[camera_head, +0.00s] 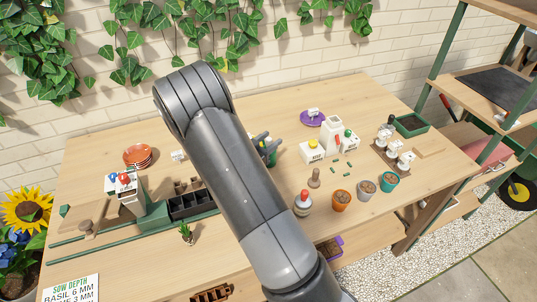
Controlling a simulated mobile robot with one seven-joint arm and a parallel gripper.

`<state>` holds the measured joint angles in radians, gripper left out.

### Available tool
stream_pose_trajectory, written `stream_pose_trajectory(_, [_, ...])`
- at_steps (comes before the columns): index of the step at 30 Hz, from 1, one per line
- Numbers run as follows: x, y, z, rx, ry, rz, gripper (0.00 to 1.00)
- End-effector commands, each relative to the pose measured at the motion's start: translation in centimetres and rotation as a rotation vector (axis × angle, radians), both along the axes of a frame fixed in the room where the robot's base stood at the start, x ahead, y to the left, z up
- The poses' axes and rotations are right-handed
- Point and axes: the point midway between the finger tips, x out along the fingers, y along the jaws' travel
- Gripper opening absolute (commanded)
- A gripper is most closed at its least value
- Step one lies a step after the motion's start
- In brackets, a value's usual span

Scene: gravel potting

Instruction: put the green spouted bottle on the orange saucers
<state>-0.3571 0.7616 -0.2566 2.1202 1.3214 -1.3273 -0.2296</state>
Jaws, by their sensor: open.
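The orange saucers (138,156) are stacked at the back left of the table, with nothing on top. A dark green shape with bluish-grey parts (268,149) shows just right of my arm near the table's middle. It is partly hidden by the arm, and I cannot tell whether it is the green spouted bottle. No other green spouted bottle is clearly visible. My arm crosses the middle of the view and hides part of the table. My gripper cannot be made out behind it.
A black seed tray (192,205) and a white block with coloured knobs (125,185) stand left of my arm. To the right are a red-topped bottle (302,204), small pots (341,201), white boxes (312,151) and a purple saucer (312,118).

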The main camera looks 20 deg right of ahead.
Motion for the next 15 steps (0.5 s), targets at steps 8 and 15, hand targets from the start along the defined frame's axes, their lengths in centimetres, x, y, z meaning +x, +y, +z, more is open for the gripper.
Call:
stream_pose_trajectory(8, [-0.01,0.02,0.02,0.000,0.000,0.000,0.30])
stream_pose_trajectory(15, [-0.01,0.03,0.02,0.000,0.000,0.000,0.11])
